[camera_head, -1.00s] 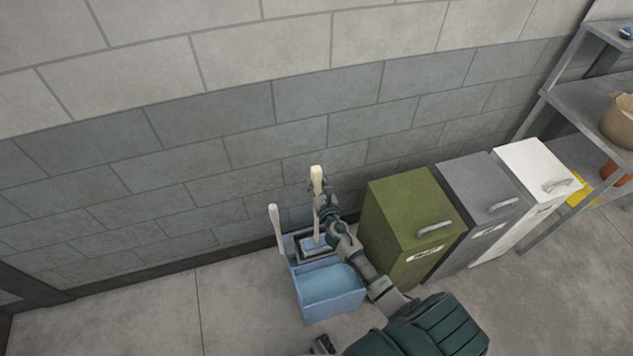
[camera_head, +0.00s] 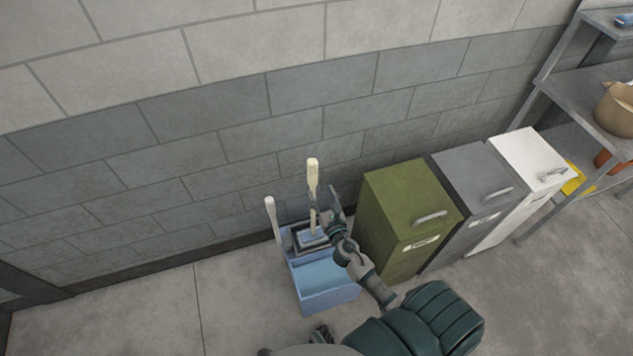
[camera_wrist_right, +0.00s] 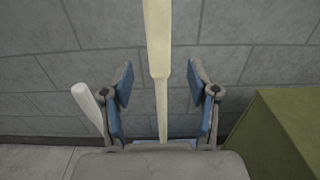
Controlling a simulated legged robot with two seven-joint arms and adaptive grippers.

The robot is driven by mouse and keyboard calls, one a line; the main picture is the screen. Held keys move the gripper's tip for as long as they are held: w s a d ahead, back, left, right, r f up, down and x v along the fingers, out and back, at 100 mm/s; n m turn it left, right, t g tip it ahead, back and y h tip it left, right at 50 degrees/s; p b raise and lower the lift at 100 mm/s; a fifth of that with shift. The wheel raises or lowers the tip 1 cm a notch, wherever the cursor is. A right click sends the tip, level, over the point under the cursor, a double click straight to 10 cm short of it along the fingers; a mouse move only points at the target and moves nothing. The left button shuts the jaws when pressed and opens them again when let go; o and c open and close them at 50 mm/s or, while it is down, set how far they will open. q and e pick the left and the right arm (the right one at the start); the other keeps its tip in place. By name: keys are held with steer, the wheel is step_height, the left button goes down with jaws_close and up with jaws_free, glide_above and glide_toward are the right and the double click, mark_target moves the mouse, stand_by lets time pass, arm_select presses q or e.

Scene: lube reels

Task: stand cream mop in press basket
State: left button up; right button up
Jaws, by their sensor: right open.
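The cream mop (camera_head: 313,180) stands upright, its lower end in the press basket (camera_head: 300,238) at the back of the blue bucket (camera_head: 325,284). My right gripper (camera_head: 325,198) is open beside the mop's handle, on its right in the head view. In the right wrist view the cream handle (camera_wrist_right: 160,60) rises beyond and between the spread blue-padded fingers (camera_wrist_right: 163,98), with gaps on both sides. The mop's foot is mostly hidden by the basket rim and my arm. A small part of my left gripper (camera_head: 321,335) may show at the bottom edge; its jaws are unclear.
The press's white lever (camera_head: 271,219) stands left of the mop. A green bin (camera_head: 408,215), a grey bin (camera_head: 474,195) and a white bin (camera_head: 530,170) stand to the right, before a metal shelf (camera_head: 575,90). The block wall is close behind. Floor at left is clear.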

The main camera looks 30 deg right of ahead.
steer(key=s+a+f+m+g+y, duration=0.1)
steer(key=s+f+m+g, duration=0.3)
steer(key=f, duration=0.6)
steer(key=s+a+f+m+g, duration=0.1)
steer(key=s+f+m+g, duration=0.1)
steer(key=s+f+m, duration=0.65)
steer(key=s+a+f+m+g+y, duration=0.1)
steer(key=s+f+m+g, duration=0.15)
steer(key=f, duration=1.05)
arm_select(q)
steer(key=shift+w+d+r, duration=0.1)
steer(key=shift+w+r, duration=0.05)
steer(key=shift+w, duration=0.35)
steer(key=shift+w+d+r, duration=0.1)
steer(key=shift+w, duration=0.35)
arm_select(e)
steer(key=s+a+f+m+g+y, duration=0.1)
steer(key=s+a+f+m+g, duration=0.1)
steer(key=s+f+m, duration=0.3)
steer(key=s+a+f+m+g, duration=0.3)
steer(key=s+f+m, duration=0.2)
steer(key=s, duration=0.7)
steer(key=s+a+f+m+g+y, duration=0.1)
steer(key=s+a+f+m+g, duration=0.1)
steer(key=s+f+m, duration=0.3)
steer(key=s+f, duration=0.1)
steer(key=s, duration=0.2)
steer(key=shift+s+a+f+m+g+y, duration=0.2)
steer(key=shift+f+m+g+y, duration=0.1)
steer(key=shift+m+g, duration=0.1)
